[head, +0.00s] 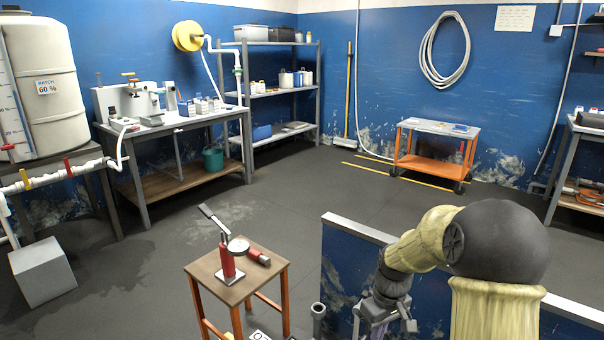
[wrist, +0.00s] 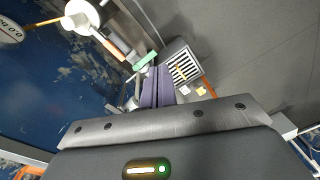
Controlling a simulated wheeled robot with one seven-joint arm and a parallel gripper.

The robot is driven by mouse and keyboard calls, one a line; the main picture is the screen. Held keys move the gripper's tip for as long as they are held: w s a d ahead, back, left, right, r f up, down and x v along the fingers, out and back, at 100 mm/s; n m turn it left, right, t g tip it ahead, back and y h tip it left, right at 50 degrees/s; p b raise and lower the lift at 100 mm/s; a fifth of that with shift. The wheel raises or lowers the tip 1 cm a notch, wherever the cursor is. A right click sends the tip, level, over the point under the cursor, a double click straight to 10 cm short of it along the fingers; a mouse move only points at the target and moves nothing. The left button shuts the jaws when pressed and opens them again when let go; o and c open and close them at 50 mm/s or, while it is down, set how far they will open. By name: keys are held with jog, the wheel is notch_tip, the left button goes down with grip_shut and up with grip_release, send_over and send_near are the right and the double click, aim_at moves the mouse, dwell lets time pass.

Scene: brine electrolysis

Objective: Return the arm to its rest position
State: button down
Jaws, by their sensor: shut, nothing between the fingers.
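My arm is raised over the low blue partition at the lower right of the head view, bent at a large dark joint. My gripper (wrist: 156,86) shows in the wrist view as two purple fingers side by side, shut with nothing between them. In the head view the wrist hangs beside the partition and the fingers are mostly cut off by the lower edge. The gripper is apart from the small wooden stand to its left.
The wooden stand (head: 204,271) holds a red device with a lever and a round gauge (head: 238,246). A blue partition (head: 345,262) stands near my arm. A workbench (head: 160,127), shelf (head: 272,91) and orange cart (head: 433,163) line the walls. The middle floor is clear.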

jog(key=s+a+r+m+t+p, duration=0.1)
jog(key=s+r+m, duration=0.2)
jog(key=s, duration=0.5)
jog(key=s+a+r+m+t+p, duration=0.1)
jog(key=s+r+m+t, duration=0.15)
jog(key=s, duration=0.55)
notch_tip(320, 180, up, 38)
jog(key=p, duration=3.7)
jog(key=shift+w+a+g+h+p, duration=0.2)
jog(key=shift+w+g+h+p, duration=0.15)
jog(key=shift+g+h, duration=0.1)
jog(key=shift+f, duration=0.1)
